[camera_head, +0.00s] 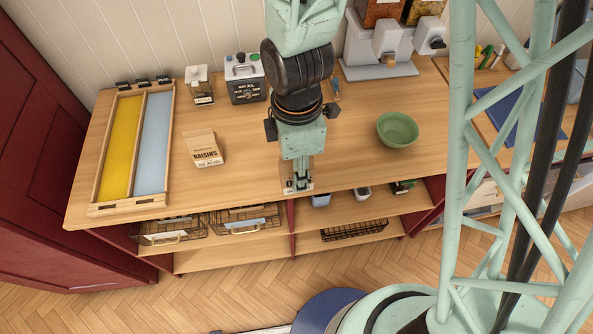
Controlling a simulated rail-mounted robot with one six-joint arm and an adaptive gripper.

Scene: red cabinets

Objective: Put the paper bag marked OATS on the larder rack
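I see no bag marked OATS. My gripper (298,187) points down at the counter's front edge, to the right of the RAISINS bag and apart from it. A small pale shape shows at its fingertips; I cannot tell whether it is part of the gripper or something held. Nothing in view is clearly the larder rack.
A wooden frame (94,190) with yellow and blue panels lies at the left. A dark box (245,79) and a small dispenser (199,85) stand behind. A green bowl (397,130) is right of my arm. Wire baskets (248,219) sit on shelves below. The counter around the RAISINS bag is clear.

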